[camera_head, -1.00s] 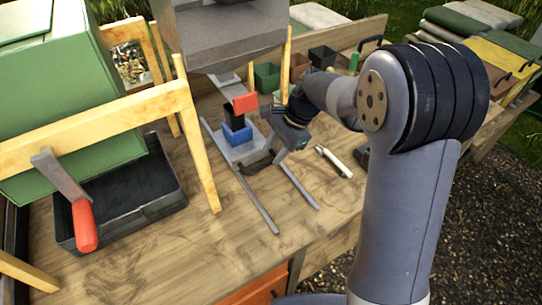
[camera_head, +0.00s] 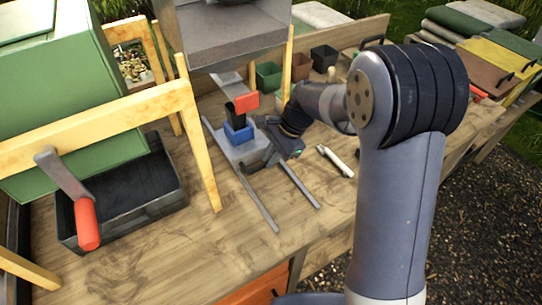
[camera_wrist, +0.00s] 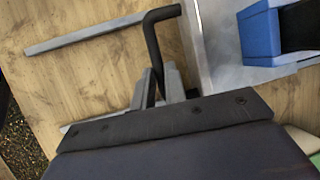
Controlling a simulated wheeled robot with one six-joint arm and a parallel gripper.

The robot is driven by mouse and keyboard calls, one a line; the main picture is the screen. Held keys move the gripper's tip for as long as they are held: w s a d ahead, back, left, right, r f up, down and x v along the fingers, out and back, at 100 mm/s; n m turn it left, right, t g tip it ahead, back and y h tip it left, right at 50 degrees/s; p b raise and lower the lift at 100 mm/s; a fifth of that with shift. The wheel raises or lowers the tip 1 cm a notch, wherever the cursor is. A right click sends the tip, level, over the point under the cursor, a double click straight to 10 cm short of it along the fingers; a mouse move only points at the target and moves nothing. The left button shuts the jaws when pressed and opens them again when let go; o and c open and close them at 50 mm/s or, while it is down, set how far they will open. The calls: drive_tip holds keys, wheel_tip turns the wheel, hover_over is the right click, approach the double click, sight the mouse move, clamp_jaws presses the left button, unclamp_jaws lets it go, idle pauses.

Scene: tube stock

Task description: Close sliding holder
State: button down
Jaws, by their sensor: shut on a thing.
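The sliding holder (camera_head: 237,148) is a grey metal plate lying between two grey rails on the workbench. It carries a blue block (camera_head: 239,134) with a black piece and an orange-red piece (camera_head: 246,102) above it. The blue block also shows at the top right in the wrist view (camera_wrist: 262,32). A bent black handle (camera_wrist: 153,40) sticks out from the holder's near side. My gripper (camera_wrist: 160,82) is shut on this handle, its two grey fingers on either side of the bar. In the head view my gripper (camera_head: 272,153) is right of the plate, partly hidden by its own wrist.
The rails (camera_head: 260,203) run on toward the bench's near edge, with bare wood between them. A pale tool (camera_head: 335,160) lies to the right. A grey hopper (camera_head: 228,45) hangs above, wooden posts (camera_head: 197,135) stand left, and pots (camera_head: 268,75) stand behind.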

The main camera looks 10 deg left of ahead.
sight(261, 147)
idle(0.4)
drive_tip(key=shift+w+a+r+p, duration=0.1)
drive_tip(key=shift+w+a+p, duration=0.3)
drive_tip(key=shift+w+a, duration=0.45)
drive_tip(key=shift+w+a+p, duration=0.4)
drive_tip(key=shift+w+a, duration=0.2)
drive_tip(key=shift+w, duration=0.45)
drive_tip(key=c, duration=1.5)
unclamp_jaws()
drive_tip(key=shift+w+a, duration=0.1)
drive_tip(key=shift+o, duration=0.2)
drive_tip(key=v, duration=1)
drive_tip(key=shift+d+r+b, duration=0.2)
drive_tip(key=shift+r+b, duration=0.1)
drive_tip(key=shift+b, duration=0.15)
drive_tip(key=shift+f, duration=0.1)
